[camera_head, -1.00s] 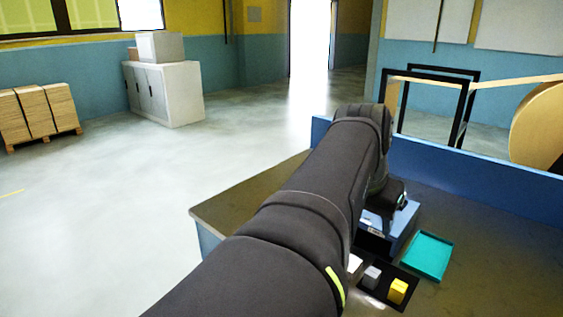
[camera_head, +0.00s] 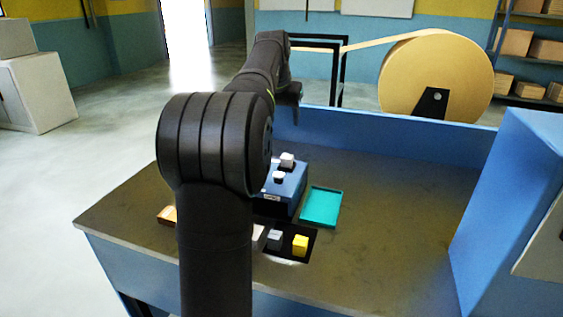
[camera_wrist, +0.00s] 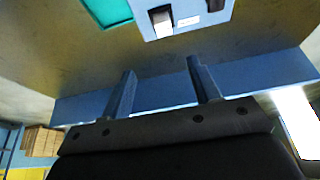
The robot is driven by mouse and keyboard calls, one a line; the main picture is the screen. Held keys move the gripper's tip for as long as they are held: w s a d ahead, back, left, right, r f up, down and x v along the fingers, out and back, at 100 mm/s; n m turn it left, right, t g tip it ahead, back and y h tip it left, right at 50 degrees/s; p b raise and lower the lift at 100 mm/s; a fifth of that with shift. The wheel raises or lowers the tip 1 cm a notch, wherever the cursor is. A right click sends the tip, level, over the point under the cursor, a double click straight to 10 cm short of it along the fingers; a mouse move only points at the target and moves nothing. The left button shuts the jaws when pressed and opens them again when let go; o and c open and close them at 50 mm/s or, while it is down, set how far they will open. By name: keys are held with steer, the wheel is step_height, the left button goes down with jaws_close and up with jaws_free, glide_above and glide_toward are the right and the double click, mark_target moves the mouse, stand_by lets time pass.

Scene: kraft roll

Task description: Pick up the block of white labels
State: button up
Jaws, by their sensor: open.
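A whitish block (camera_head: 258,233), which may be the block of white labels, is half hidden behind my arm on a black tray (camera_head: 312,235). A grey block (camera_head: 275,239) and a yellow block (camera_head: 300,245) sit to its right on the same tray. My gripper (camera_wrist: 160,66) is open and empty in the wrist view, its two fingers well apart. It is away from these blocks, and the wrist view does not show them. In the head view my wrist is raised near the far blue edge, and the fingers cannot be made out.
A blue box (camera_head: 288,194) with pale raised parts on top stands behind the tray. It also shows in the wrist view (camera_wrist: 190,27). A teal tray (camera_head: 321,206) lies right of it. The table's right part is clear.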

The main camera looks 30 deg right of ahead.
glide_above(287, 157)
steer(key=s, duration=0.1)
steer(key=f, duration=1.1)
steer(key=shift+s+a+f, duration=0.1)
steer(key=shift+s+a, duration=0.1)
steer(key=shift+a, duration=0.1)
steer(key=shift+a+x, duration=0.15)
steer(key=shift+x, duration=0.75)
steer(key=shift+a+x, duration=0.15)
steer(key=shift+x, duration=0.75)
steer(key=shift+a+x, duration=0.2)
steer(key=shift+x, duration=0.7)
steer(key=shift+f, duration=0.1)
steer(key=c, duration=1.1)
